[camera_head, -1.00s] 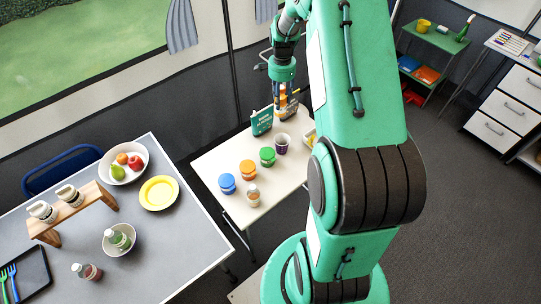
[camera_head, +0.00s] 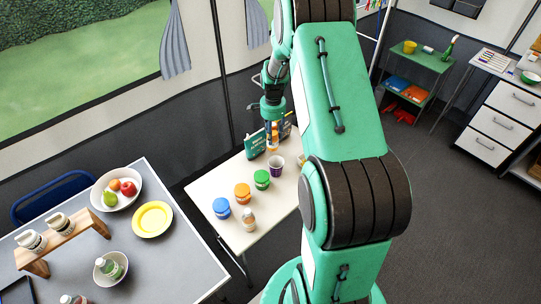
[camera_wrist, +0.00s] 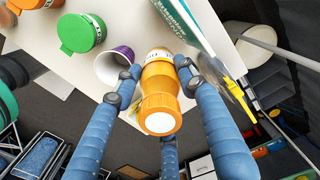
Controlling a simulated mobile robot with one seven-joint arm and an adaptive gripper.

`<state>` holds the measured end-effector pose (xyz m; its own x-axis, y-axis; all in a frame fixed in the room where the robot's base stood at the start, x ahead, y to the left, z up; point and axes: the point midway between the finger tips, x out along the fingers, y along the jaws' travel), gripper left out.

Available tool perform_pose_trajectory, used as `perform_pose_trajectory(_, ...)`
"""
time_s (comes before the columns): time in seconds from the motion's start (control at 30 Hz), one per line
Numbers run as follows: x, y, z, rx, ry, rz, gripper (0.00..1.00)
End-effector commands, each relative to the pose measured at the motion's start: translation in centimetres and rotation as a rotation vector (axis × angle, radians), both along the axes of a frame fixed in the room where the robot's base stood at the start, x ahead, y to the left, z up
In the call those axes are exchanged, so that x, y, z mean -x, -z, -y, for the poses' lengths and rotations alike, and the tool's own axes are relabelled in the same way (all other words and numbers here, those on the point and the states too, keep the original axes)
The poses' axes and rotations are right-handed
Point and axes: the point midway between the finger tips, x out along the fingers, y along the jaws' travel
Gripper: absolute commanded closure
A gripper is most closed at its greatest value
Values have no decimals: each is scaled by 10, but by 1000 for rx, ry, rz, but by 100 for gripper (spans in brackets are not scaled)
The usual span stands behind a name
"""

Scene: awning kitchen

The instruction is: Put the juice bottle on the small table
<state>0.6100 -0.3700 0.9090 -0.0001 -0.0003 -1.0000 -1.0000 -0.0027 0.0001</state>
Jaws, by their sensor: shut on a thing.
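An orange bottle (camera_wrist: 160,92) with a pale label band is between the blue fingers of my gripper (camera_wrist: 165,72) in the wrist view; its orange cap with a white top points toward the picture's bottom. In the head view, my gripper (camera_head: 272,137) is over the back of a white table (camera_head: 222,188), close to a teal book (camera_head: 255,145) and behind a purple cup (camera_head: 277,166). My gripper is shut on the orange bottle. Whether the bottle's base touches the white table cannot be told.
Jars with blue (camera_head: 221,208), orange (camera_head: 243,193) and green (camera_head: 262,180) lids and a small bottle (camera_head: 248,219) stand on the white table. A grey table (camera_head: 160,255) at left holds bowls and a yellow plate (camera_head: 152,219). A green shelf table (camera_head: 425,58) stands far right.

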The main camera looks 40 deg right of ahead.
Motion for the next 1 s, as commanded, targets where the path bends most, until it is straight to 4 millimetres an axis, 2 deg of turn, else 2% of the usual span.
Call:
perform_pose_trajectory(0.1,0,17,0,0,0,0,96)
perform_pose_trajectory(0.2,0,24,0,0,0,0,96)
perform_pose_trajectory(0.67,0,31,0,0,0,1,96)
perform_pose_trajectory(1.0,0,71,0,0,0,0,96)
